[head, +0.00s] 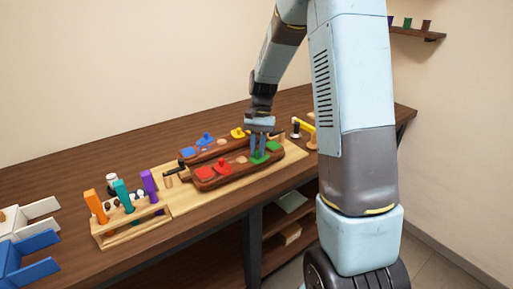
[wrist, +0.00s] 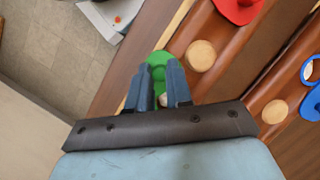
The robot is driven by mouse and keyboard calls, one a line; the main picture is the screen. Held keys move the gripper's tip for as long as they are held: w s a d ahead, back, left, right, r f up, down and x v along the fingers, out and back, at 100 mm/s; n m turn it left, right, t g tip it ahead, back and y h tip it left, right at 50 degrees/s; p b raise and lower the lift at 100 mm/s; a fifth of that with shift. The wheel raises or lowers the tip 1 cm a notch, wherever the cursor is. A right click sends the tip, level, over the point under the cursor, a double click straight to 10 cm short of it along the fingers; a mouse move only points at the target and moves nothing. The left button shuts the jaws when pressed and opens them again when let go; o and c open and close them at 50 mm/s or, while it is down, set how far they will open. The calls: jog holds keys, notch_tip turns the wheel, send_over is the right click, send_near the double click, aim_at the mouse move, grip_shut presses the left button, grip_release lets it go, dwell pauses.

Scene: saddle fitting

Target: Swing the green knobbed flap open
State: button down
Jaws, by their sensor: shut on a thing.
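The green knobbed flap (head: 259,158) lies at the right part of the near brown leather piece, under my fingers. It also shows in the wrist view (wrist: 159,58), between and beyond my fingertips. My gripper (head: 259,153) points down at it with its blue-grey fingers close together. In the wrist view my gripper (wrist: 159,68) is shut on the flap's green knob, which the fingers mostly hide. Another green patch (head: 273,146) lies just right of the fingers. I cannot tell from these views how far the flap is turned.
A red knobbed flap (head: 222,166) lies left on the same brown piece, with a round tan disc (wrist: 200,55) between. Blue (head: 205,139) and yellow (head: 238,132) pieces are on the far side. A wooden rack (head: 130,222) with coloured handles stands left. Bare table lies behind.

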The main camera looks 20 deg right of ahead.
jog(key=shift+s+d+n+h, duration=0.1)
jog(key=shift+s+n+h, duration=0.2)
jog(key=shift+n, duration=0.5)
jog(key=shift+s+n+h, duration=0.15)
jog(key=shift+n+h, duration=0.15)
jog(key=shift+n, duration=0.5)
jog(key=shift+g, duration=0.3)
jog(key=c, duration=1.1)
grip_release()
jog(key=shift+o, duration=0.2)
jog(key=shift+r, duration=0.1)
jog(key=v, duration=1.3)
jog(key=shift+r, duration=0.25)
